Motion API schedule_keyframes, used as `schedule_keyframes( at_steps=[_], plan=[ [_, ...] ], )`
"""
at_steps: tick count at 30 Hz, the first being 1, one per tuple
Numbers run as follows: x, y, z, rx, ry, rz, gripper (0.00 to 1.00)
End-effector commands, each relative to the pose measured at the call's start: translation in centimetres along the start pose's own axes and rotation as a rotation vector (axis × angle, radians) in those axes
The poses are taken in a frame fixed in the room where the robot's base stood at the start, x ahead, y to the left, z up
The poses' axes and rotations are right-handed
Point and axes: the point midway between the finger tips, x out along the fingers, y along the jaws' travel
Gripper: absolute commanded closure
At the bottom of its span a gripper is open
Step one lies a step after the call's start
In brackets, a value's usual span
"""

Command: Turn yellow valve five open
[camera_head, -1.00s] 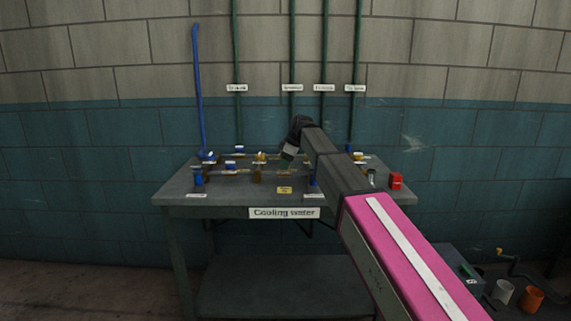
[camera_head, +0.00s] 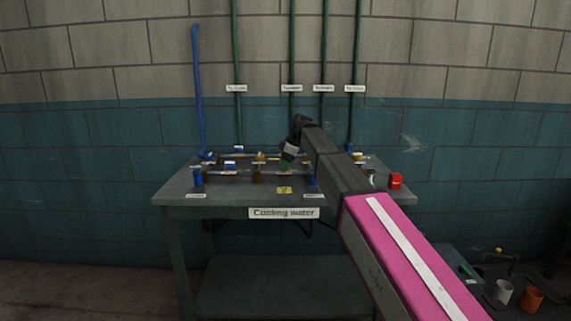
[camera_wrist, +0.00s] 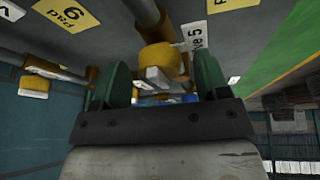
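In the wrist view, a yellow valve body (camera_wrist: 160,60) with a pale lever (camera_wrist: 157,78) sits on a brown pipe fitting. A white label ending in "ve 5" (camera_wrist: 195,38) is beside it. My gripper (camera_wrist: 161,80) is open, with one green finger on each side of the valve. Gaps show between the fingers and the valve, and I cannot tell how deep it sits between them. In the head view, my gripper (camera_head: 286,163) is low over the table's pipework, and my arm hides part of the valves there.
The table (camera_head: 225,205) carries several pipes and valves, with a "Cooling water" sign (camera_head: 284,213) on its front.

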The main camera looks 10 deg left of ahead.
Motion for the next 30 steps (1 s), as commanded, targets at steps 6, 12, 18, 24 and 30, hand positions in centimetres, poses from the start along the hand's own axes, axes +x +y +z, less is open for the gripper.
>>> schedule_keyframes(
  at_steps=[6,12,18,24,30],
  plan=[
    [-0.9,0.0,0.0,0.001,0.0,0.0,0.32],
    [-4.2,0.1,0.0,0.001,0.001,0.002,0.32],
    [-7.9,0.0,0.0,0.0,0.001,0.002,0.32],
    [-10.2,0.1,0.0,0.0,0.0,0.001,0.32],
    [-10.8,0.0,0.0,0.0,0.0,0.0,0.32]
  ],
)
